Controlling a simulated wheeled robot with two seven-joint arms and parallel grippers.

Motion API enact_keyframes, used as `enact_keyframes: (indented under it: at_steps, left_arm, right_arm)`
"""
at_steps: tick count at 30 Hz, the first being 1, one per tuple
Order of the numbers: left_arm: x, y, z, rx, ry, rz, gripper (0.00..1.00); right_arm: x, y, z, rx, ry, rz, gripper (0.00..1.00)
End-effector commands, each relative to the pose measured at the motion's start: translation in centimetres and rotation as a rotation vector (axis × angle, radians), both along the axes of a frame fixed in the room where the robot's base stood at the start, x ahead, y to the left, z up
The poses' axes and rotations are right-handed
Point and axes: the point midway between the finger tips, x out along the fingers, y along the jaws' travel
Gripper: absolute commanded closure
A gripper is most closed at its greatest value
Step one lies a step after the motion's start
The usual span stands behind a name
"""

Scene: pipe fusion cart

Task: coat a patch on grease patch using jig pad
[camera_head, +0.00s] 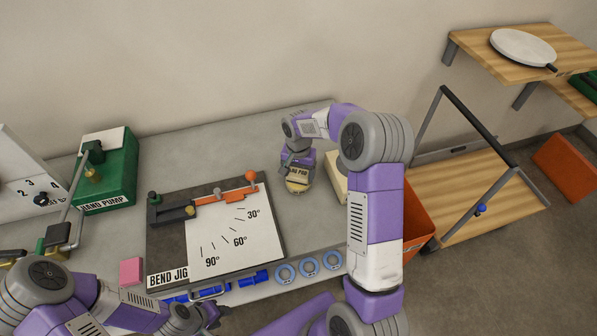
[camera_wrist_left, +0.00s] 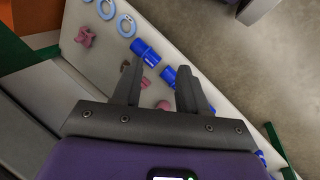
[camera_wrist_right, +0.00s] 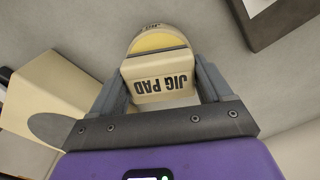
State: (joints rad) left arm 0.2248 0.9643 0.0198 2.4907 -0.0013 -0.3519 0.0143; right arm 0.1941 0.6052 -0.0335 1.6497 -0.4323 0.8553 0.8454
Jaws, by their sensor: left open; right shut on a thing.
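The jig pad (camera_head: 298,185) is a cream block with a yellow band and a dark label. My right gripper (camera_head: 297,165) is shut on it at the back of the bench. In the right wrist view the jig pad (camera_wrist_right: 160,80) sits between the fingers, its label facing the camera. I cannot tell whether it touches the bench. No grease patch can be made out for certain; a grey oval (camera_wrist_right: 52,127) shows left of the gripper in the right wrist view, partly hidden. My left gripper (camera_head: 207,318) is open and empty by the bench's front edge.
The bend jig board (camera_head: 245,235) lies left of the jig pad. A cream box (camera_head: 335,172) stands right of it, partly behind my right arm. Blue rings (camera_head: 309,265) and blue pipe pieces (camera_head: 250,279) lie along the front edge. A green hand pump (camera_head: 112,172) stands left.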

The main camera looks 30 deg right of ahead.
Motion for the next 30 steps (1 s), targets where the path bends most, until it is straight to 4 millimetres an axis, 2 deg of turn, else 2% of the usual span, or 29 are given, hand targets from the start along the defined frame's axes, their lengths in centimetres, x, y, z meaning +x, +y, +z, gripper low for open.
enact_keyframes:
  at_steps: [30]
  left_arm:
    - [-0.01,0.00,-0.59,0.000,0.000,0.000,0.57]
  right_arm:
    - [-0.01,0.01,-0.75,0.000,0.000,0.000,0.46]
